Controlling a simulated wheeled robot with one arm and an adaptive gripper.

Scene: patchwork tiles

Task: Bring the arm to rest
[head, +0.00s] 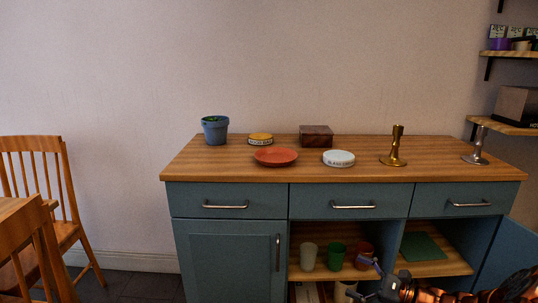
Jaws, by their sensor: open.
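My gripper (370,280) shows at the bottom right of the head view, in front of the open middle shelf of the sideboard (230,245). Its fingers are apart, and I see nothing held between them. My arm reaches in from the lower right corner. Part of the gripper and most of the arm are cut off by the bottom edge.
The sideboard top holds a blue pot (215,130), yellow tin (260,139), wooden box (316,136), red plate (276,157), white tin (339,158) and two candlesticks (394,147). Cups (336,256) stand on the shelf. A cabinet door (508,258) stands open right. Chairs (45,180) are left.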

